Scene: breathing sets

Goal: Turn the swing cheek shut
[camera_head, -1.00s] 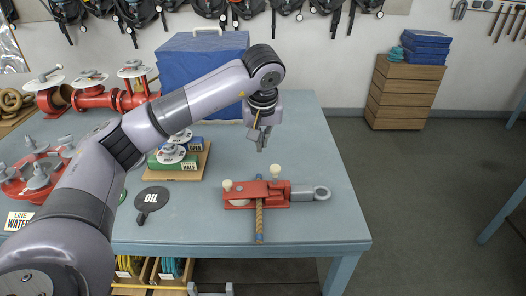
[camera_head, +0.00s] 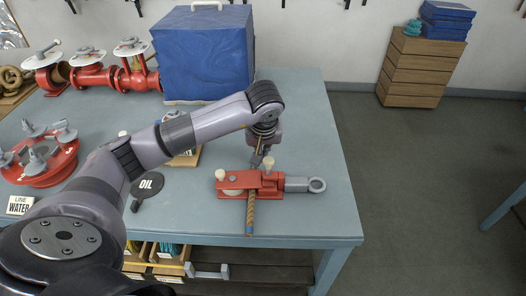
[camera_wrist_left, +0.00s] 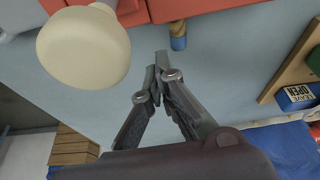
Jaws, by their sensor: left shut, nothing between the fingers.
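My left gripper (camera_head: 257,161) is shut and empty, low behind the block, close to the back knob. In the wrist view, its fingertips (camera_wrist_left: 158,67) are together beside a large cream knob (camera_wrist_left: 82,47); contact is unclear.
A blue-covered box (camera_head: 203,55) and red pipe fittings (camera_head: 95,77) stand at the back. A red manifold (camera_head: 40,155) and an OIL sign (camera_head: 147,187) are at the left. The table right of the block is clear.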

